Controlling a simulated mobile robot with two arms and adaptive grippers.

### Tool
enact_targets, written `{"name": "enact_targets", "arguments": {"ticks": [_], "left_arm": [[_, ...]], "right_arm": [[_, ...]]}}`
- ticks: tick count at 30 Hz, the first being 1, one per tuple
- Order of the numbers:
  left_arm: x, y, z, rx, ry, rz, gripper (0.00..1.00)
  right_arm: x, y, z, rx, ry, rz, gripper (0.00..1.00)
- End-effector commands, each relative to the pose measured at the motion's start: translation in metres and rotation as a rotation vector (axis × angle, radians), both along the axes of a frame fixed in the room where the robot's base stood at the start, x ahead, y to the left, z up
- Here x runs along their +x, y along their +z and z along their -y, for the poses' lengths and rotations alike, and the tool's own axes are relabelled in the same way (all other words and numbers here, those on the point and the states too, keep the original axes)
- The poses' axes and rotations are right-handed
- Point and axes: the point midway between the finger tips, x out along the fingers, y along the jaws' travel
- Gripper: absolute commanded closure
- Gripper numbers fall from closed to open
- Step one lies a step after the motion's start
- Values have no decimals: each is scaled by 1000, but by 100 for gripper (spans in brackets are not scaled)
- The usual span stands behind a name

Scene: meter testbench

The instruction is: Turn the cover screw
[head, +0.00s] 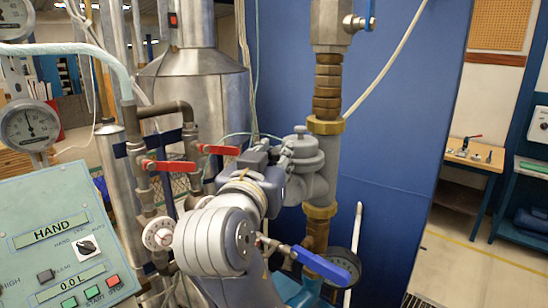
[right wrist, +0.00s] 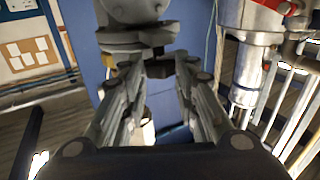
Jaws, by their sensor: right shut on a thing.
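The grey water meter body (head: 312,160) sits on the vertical pipe, in front of the blue panel. In the right wrist view its round grey housing (right wrist: 136,28) shows at the top. My right gripper (head: 286,150) reaches the left side of the meter body in the head view, with my grey wrist behind it. In the right wrist view its two fingers (right wrist: 160,66) close in from both sides around a small dark part below the housing, apparently the cover screw (right wrist: 160,70). The screw is hidden by the gripper in the head view. My left gripper is not in view.
A blue-handled valve (head: 328,266) stands in front at the lower right, and red-handled valves (head: 175,166) are at the left. A control panel (head: 60,240) fills the lower left. A workbench (head: 470,165) stands far right, with clear floor before it.

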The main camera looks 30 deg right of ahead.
Motion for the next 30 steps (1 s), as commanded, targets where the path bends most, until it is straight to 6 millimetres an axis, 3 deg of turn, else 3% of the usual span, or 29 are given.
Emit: {"name": "enact_targets", "arguments": {"ticks": [8,21,30], "left_arm": [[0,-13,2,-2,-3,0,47],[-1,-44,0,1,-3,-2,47],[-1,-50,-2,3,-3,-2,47]], "right_arm": [[3,-3,-3,1,-119,-3,96],[12,-2,-8,-2,-513,-1,96],[18,1,-8,-2,-756,1,96]]}}
